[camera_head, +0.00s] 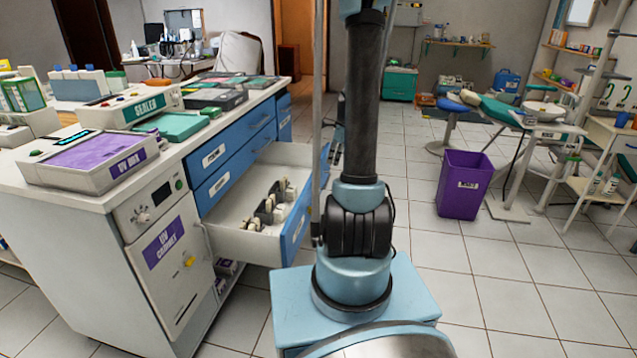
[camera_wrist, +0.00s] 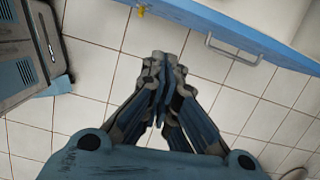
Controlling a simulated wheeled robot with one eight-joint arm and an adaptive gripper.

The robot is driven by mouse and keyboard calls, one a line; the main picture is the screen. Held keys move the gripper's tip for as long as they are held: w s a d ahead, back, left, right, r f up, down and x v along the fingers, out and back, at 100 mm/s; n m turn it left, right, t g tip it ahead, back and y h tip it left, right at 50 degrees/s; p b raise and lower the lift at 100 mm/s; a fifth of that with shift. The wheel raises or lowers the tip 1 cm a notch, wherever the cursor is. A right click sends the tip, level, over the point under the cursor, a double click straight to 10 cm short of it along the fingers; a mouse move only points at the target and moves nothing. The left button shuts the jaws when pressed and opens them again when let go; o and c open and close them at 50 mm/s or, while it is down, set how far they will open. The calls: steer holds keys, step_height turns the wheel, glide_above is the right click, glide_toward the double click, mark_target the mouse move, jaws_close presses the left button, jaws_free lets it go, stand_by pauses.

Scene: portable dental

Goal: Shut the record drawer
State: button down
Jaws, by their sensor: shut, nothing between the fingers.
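One drawer (camera_head: 262,238) of the white and blue cabinet is pulled well out in the head view. Its blue front (camera_head: 297,222) faces right, and small instruments stand in a dark rack (camera_head: 272,200) inside. I cannot read a label on this drawer. In the wrist view a blue drawer front (camera_wrist: 270,42) with a metal handle (camera_wrist: 236,52) crosses the upper right. My gripper (camera_wrist: 162,62) is shut and empty, with its tips over the tiled floor, below and left of the handle and apart from it.
Closed blue drawers (camera_head: 240,162) sit above the open one. The UV cabinet door (camera_head: 165,250) is on the near left. A purple bin (camera_head: 464,185) and a dental chair (camera_head: 500,110) stand to the right. Tiled floor between is clear.

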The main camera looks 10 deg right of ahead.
steer(key=w+a+f, duration=0.2)
steer(key=f, duration=0.4)
steer(key=w+a+f+m, duration=0.1)
steer(key=w+a+f, duration=0.1)
steer(key=f, duration=0.3)
steer(key=shift+a+f, duration=0.35)
steer(key=shift+a, duration=0.15)
steer(key=shift+w, duration=0.15)
stand_by(0.3)
